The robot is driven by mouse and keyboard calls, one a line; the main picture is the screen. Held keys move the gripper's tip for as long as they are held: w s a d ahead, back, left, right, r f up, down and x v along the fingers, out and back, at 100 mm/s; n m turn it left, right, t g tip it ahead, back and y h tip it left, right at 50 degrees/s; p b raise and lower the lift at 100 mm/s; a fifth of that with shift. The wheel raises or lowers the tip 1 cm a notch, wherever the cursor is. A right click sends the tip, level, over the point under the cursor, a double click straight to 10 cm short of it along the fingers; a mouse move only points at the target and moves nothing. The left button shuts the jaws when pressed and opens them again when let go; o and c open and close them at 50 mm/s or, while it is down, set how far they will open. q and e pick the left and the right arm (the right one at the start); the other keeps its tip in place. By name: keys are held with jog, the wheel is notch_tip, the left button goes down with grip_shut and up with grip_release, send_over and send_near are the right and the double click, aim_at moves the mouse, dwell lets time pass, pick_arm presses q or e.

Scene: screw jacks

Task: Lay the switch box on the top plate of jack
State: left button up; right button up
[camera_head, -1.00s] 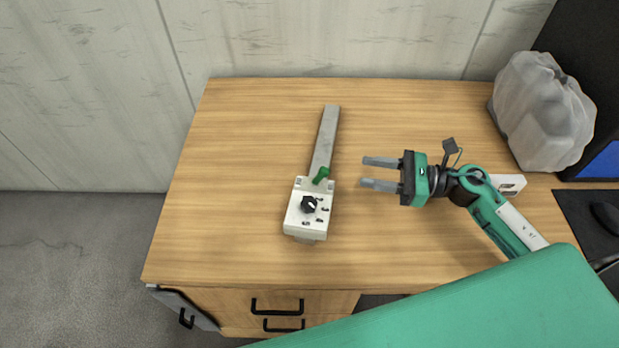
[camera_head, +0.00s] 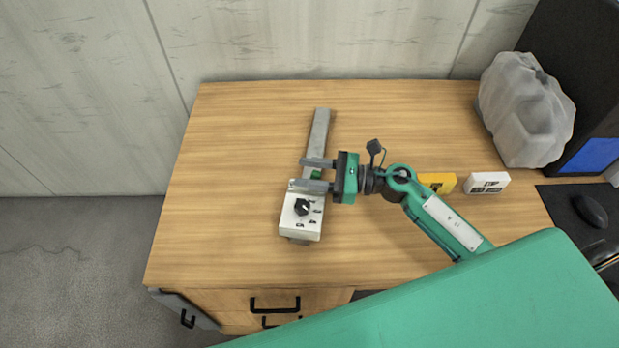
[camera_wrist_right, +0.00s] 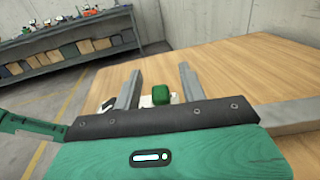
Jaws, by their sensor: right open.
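A white box (camera_head: 301,224) with a black rotary knob and small dark marks, which looks like the switch box, sits left of centre on the desk. A grey part shows under its front edge; I cannot tell whether this is the jack. A green knob or grip (camera_head: 316,174) stands at its back end. My right gripper (camera_head: 308,174) is open over that end, its fingers pointing left. In the right wrist view the green piece (camera_wrist_right: 161,94) lies between the open fingers, with a gap on each side. No top plate is clearly visible. My left gripper is out of view.
A long grey bar (camera_head: 320,130) runs back from the white box. A yellow block (camera_head: 437,182) and a small white block (camera_head: 487,183) lie to the right. A translucent grey container (camera_head: 525,110) and a mouse (camera_head: 590,210) are farther right. The desk's left side is clear.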

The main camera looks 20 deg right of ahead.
jog(key=shift+w+a, duration=0.3)
jog(key=shift+a, duration=0.3)
grip_shut()
dwell(0.4)
jog(key=shift+r, duration=0.1)
dwell(0.6)
